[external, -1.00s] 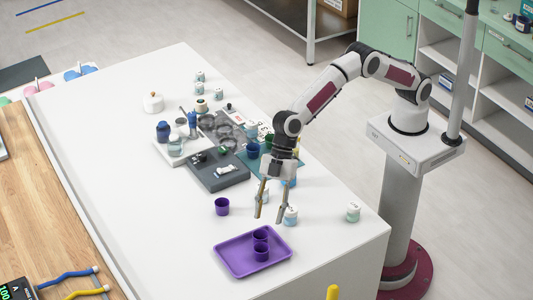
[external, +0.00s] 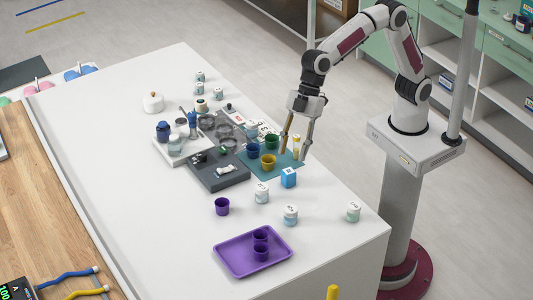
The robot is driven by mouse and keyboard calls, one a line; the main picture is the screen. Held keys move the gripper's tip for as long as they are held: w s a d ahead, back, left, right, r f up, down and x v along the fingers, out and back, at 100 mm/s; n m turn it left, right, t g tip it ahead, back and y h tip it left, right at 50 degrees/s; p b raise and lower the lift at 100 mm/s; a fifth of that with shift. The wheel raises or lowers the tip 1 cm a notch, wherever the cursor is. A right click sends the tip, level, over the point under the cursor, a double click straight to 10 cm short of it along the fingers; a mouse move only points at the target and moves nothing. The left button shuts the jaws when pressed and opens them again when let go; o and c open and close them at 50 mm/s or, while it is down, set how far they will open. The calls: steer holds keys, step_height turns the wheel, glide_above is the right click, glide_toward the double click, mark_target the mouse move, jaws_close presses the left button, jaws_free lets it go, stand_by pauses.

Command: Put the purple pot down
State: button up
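Two purple pots stand close together on the purple tray (external: 225,252) near the front of the white table: one purple pot (external: 261,235) and, just in front of it, another purple pot (external: 261,253). A third purple pot (external: 222,206) stands upright on the bare table, behind and left of the tray. My gripper (external: 293,153) is open, pointing down by the right edge of the teal mat (external: 284,170), well away from all three purple pots. No pot shows between its fingers; a small yellow-and-white item (external: 296,142) shows between them, and its depth relative to the fingers is unclear.
Blue (external: 253,151), green (external: 271,141) and yellow (external: 268,162) pots stand on the mat. A blue box (external: 288,178) and white-lidded jars (external: 262,193), (external: 290,215), (external: 353,211) stand nearer the front. A dark grey tray (external: 220,182) lies left. The table's left side is mostly clear.

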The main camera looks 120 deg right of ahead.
steer(key=s+d+r+m+h, duration=0.1)
steer(key=s+d+r, duration=0.2)
steer(key=s, duration=0.7)
steer(key=s+d+r+m, duration=0.1)
steer(key=s+d+r, duration=0.3)
steer(key=s, duration=0.6)
steer(key=s+d+f+m+h, duration=0.1)
steer(key=s+d+f, duration=0.1)
steer(key=s, duration=0.8)
steer(key=s+d+f+m+h, duration=0.1)
steer(key=s+d+f+m, duration=0.1)
steer(key=s, duration=0.8)
step_height(320, 180, down, 2)
steer(key=shift+s+d, duration=0.25)
steer(key=shift+d, duration=0.25)
stand_by(0.9)
